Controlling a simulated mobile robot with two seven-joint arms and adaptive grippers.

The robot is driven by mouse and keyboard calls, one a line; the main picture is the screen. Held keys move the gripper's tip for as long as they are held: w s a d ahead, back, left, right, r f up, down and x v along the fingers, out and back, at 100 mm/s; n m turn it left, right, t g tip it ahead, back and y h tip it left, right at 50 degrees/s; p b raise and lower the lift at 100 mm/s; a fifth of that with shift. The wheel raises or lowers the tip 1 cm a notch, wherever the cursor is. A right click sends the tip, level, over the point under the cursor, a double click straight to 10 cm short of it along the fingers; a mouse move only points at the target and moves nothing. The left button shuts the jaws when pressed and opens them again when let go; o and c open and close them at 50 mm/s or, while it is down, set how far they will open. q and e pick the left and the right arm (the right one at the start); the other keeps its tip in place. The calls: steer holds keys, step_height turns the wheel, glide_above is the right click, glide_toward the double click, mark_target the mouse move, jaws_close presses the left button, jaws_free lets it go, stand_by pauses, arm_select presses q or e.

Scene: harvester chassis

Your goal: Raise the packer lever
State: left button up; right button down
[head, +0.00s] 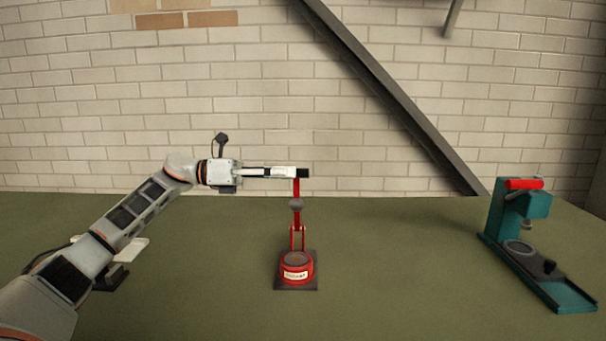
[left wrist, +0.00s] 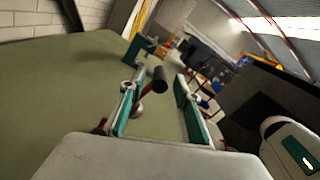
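A red device (head: 297,265) with a white label stands on a dark square plate on the green surface, in the middle of the head view. The label is too small to read. Its red lever (head: 297,188) rises upright above a grey ball (head: 296,204) and meets a black grip (head: 304,173) at the top. My left gripper (head: 284,172) reaches in level from the left at the height of the grip. In the left wrist view, its fingers (left wrist: 158,102) are apart, with the black grip (left wrist: 160,79) between or just beyond their tips. Contact cannot be told. My right gripper is not in view.
A teal machine (head: 538,205) with a red top part stands at the right of the green surface (head: 410,270). The surface between it and the red device is clear. A brick wall (head: 250,105) with a dark diagonal beam (head: 400,100) is behind.

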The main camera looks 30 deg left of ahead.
arm_select(q)
steer(key=v, duration=0.6)
stand_by(0.4)
